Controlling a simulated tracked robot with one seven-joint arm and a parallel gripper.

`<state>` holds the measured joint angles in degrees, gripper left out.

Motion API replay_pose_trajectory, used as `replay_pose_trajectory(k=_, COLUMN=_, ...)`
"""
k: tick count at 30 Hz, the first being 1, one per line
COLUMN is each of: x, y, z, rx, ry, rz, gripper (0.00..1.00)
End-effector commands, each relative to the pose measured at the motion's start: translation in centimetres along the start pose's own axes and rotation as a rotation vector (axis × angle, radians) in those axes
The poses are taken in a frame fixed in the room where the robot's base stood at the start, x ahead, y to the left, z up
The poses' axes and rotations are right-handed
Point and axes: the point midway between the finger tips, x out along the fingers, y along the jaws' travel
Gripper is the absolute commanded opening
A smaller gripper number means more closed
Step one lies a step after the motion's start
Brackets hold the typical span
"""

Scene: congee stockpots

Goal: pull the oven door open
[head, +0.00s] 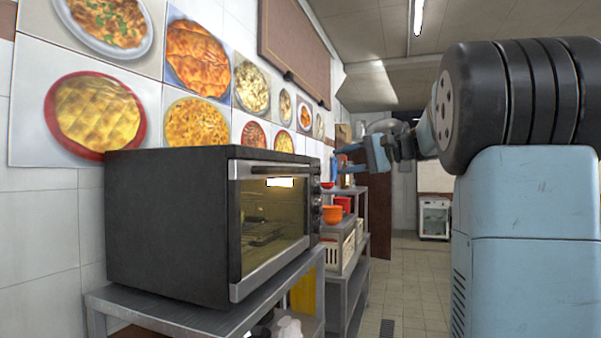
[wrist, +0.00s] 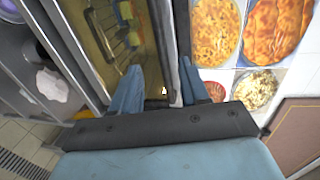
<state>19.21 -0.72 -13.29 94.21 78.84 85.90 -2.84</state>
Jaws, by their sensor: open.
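The oven (head: 165,225) is a black box-shaped oven standing on a metal shelf. Its door (head: 270,222) has a glass window in a silver frame and looks shut. A rack and a lit lamp show through the glass. My gripper (head: 345,160) is open, with blue fingers, near the oven's right end at about the height of its top. In the wrist view my gripper (wrist: 158,85) spans the oven's front top edge, with the door glass (wrist: 112,40) at left. I cannot tell whether either finger touches the oven.
The metal shelf (head: 205,317) carries the oven. Beyond it a rack holds an orange bowl (head: 332,214) and a white basket (head: 335,257). A wall with food pictures (head: 95,118) runs behind the oven.

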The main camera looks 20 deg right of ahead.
Motion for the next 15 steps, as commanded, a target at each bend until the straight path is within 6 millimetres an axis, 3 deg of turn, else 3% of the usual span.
replay_pose_trajectory(k=15, x=8.4, y=0.1, z=0.1, rx=0.002, ry=-0.003, rz=0.002, gripper=0.45)
